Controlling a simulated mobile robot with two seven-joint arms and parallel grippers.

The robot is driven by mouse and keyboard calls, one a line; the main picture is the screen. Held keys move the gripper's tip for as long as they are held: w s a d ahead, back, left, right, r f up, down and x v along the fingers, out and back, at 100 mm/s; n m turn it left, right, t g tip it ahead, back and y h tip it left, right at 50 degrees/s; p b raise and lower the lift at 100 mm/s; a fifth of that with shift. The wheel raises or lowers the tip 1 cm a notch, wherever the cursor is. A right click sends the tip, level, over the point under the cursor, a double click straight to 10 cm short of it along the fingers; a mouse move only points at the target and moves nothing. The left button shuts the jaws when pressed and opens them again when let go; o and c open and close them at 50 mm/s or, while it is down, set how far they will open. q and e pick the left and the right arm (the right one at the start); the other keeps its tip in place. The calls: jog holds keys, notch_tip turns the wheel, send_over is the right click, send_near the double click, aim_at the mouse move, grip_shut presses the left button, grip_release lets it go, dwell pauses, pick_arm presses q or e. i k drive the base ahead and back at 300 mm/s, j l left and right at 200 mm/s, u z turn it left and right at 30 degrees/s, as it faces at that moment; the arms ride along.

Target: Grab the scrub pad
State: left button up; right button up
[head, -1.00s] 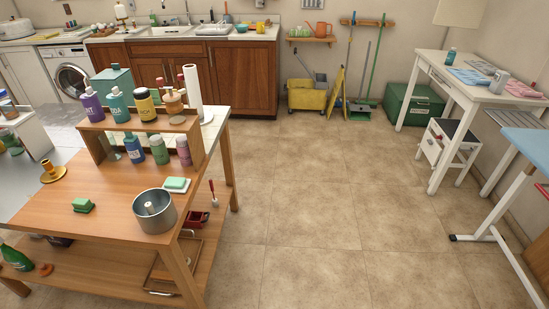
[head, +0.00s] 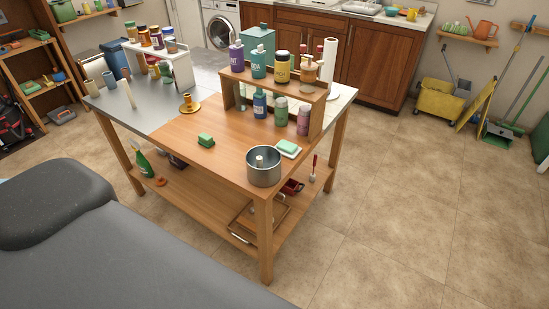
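A green scrub pad (head: 206,140) lies on the wooden part of the table top (head: 190,130), left of the metal pot. A second green block (head: 288,147) rests on a white dish (head: 289,153) behind the pot, beside the small shelf; I cannot tell whether it is a sponge or soap. Neither of my grippers shows in the head view.
A metal pot (head: 264,168) stands at the table's near corner. A wooden shelf (head: 274,90) holds several bottles. A grey padded surface (head: 110,245) fills the lower left, between me and the table. The floor (head: 400,210) on the right is clear.

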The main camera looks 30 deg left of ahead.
aim_at(205, 140)
jog(key=u, duration=1.5)
jog(key=z, duration=0.4)
jog(key=i+j+z, duration=0.15)
jog(key=j+z, duration=0.55)
jog(key=z, duration=0.15)
jog(key=i+j+z, duration=0.1)
jog(key=j+z, duration=0.2)
jog(key=j, duration=1.5)
jog(key=i+j, duration=0.1)
jog(key=i+z, duration=0.05)
